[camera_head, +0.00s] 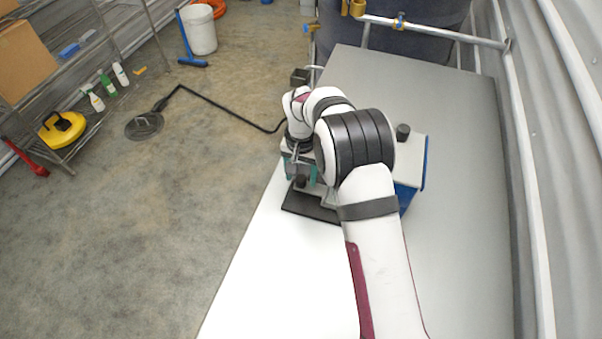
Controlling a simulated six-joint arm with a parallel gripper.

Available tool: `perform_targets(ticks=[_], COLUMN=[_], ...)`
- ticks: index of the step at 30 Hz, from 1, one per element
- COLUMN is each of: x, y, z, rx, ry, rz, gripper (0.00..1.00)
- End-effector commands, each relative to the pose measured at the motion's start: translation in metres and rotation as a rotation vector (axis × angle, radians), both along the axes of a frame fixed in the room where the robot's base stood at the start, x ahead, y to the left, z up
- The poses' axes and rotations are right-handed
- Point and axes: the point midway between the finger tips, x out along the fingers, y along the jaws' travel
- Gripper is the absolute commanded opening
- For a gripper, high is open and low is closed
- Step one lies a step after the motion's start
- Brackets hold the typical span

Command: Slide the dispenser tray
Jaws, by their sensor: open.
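The dispenser (411,172), a white-topped and blue-sided machine, stands on the table, largely hidden behind my arm. A flat dark tray (310,206) sticks out at its front left, low over the table. My gripper (299,174) points down just above and behind the tray at the dispenser's left front. It is open, but its fingertips are small and partly merged with dark parts, so I cannot tell whether they touch anything.
The grey table (455,230) is clear at the front and right. A metal rail (440,32) crosses its back end. A corrugated wall with pipes runs along the right. A black cable (225,104) runs over the floor to a drain.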

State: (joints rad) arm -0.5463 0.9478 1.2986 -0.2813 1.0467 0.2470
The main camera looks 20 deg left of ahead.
Motion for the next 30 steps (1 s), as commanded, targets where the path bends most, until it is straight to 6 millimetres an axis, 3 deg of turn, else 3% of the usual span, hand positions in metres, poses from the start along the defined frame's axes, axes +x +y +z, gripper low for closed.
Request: perform_targets(ticks=[4, 12, 15, 30], x=[0.0, 0.0001, 0.0001, 0.0002], y=[0.0, 0.0, 0.0, 0.0001], z=[0.0003, 0.0006, 0.0007, 0.001], rx=[0.0, 0.0, 0.0, 0.0], ry=[0.0, 0.0, 0.0, 0.0], rz=[0.0, 0.0, 0.0, 0.0], gripper=[0.62, 0.14, 0.0, 0.0])
